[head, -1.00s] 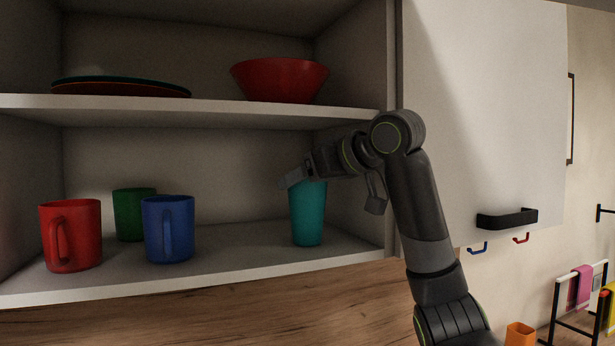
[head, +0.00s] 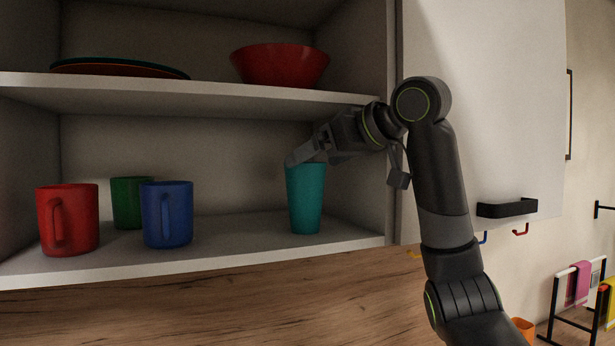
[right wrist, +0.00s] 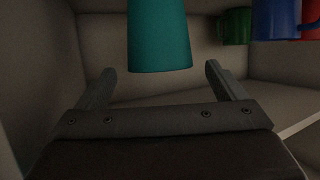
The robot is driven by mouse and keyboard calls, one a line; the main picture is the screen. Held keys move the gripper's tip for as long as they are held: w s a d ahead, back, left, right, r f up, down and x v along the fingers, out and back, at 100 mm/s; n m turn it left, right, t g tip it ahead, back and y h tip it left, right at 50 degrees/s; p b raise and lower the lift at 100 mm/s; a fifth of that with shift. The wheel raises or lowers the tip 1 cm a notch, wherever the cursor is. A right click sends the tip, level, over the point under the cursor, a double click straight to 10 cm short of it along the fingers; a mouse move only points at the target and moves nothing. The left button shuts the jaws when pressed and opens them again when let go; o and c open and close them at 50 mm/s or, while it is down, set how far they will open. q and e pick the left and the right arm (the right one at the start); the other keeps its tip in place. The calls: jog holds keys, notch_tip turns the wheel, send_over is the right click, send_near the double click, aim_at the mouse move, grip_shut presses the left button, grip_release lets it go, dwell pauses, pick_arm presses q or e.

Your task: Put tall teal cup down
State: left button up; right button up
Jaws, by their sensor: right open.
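The tall teal cup (head: 306,200) stands upright on the lower shelf of the cupboard, right of the mugs. My right gripper (head: 303,153) is at the cup's rim and hides part of it. In the right wrist view the cup (right wrist: 159,38) shows between and beyond the two spread fingers (right wrist: 156,80), with clear gaps on both sides. The gripper is open and holds nothing. My left gripper is not in view.
A red mug (head: 68,220), a green mug (head: 127,203) and a blue mug (head: 167,214) stand left on the lower shelf (head: 235,245). The upper shelf (head: 200,95), close above my gripper, bears a red bowl (head: 279,65) and plates (head: 120,69). The cupboard's side wall is on the right.

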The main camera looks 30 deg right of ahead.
jog(key=b+v, duration=0.2)
jog(key=v, duration=0.5)
jog(key=shift+s+b, duration=0.35)
jog(key=shift+b, duration=0.05)
jog(key=shift+d+r, duration=0.1)
jog(key=shift+r, duration=0.05)
